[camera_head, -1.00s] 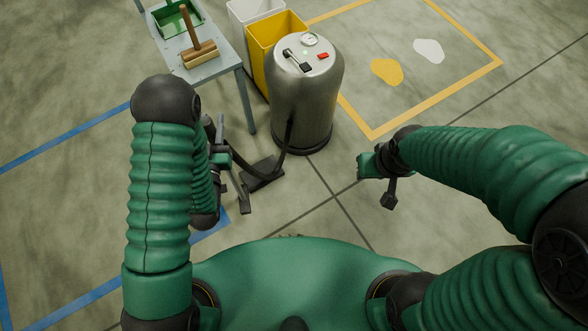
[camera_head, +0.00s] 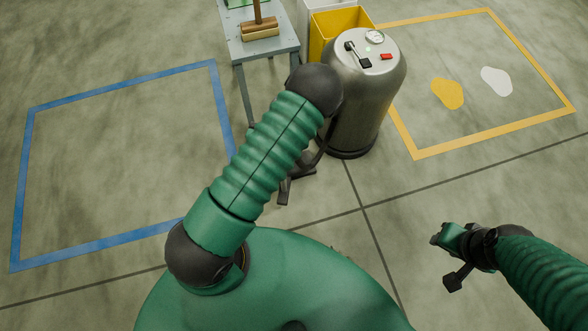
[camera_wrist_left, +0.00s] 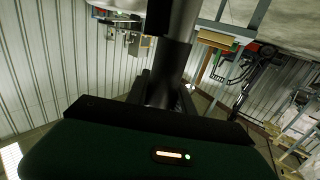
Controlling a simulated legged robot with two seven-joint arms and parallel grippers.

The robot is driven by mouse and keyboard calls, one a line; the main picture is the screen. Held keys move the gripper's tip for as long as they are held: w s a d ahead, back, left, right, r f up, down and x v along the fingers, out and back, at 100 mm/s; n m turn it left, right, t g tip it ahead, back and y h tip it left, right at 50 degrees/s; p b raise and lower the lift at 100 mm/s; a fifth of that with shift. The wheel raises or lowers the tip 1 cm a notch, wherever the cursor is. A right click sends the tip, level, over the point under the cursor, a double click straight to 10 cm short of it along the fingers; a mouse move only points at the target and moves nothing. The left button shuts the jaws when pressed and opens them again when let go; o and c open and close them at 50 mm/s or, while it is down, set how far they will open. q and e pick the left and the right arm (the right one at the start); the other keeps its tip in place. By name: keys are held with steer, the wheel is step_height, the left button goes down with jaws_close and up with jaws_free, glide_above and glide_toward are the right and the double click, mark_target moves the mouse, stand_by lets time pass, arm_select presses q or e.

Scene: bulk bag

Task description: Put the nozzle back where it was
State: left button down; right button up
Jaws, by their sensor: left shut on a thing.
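The nozzle is a dark tube (camera_wrist_left: 172,45) that runs up from my left gripper (camera_wrist_left: 160,92) in the left wrist view. The gripper is shut on it. In the head view my left arm hides this gripper and most of the nozzle; a dark piece, probably part of it, shows below the arm (camera_head: 289,186). The steel drum-shaped vacuum (camera_head: 358,105) stands upright just beyond my left arm, with a gauge, a red switch and a black lever on top. My right gripper (camera_head: 440,236) is away to the right over bare floor, with nothing seen in it.
A grey table (camera_head: 262,50) with a wooden-handled brush (camera_head: 260,30) stands left of the vacuum. A yellow bin (camera_head: 340,22) is behind it. A yellow-taped area (camera_head: 495,140) holds a yellow and a white patch. The blue-taped area (camera_head: 120,82) at left is clear.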

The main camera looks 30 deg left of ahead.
arm_select(q)
steer(key=w+a+f+b, duration=0.2)
steer(key=w+f+b, duration=0.1)
steer(key=w+b, duration=0.3)
steer(key=w+a+f+b, duration=0.2)
steer(key=w+a+b, duration=0.1)
steer(key=w+b, duration=0.4)
steer(key=shift+w+f+y, duration=0.3)
steer(key=shift+w+f, duration=0.1)
steer(key=shift+w, duration=0.45)
steer(key=c, duration=1.1)
jaws_free()
steer(key=shift+f, duration=0.1)
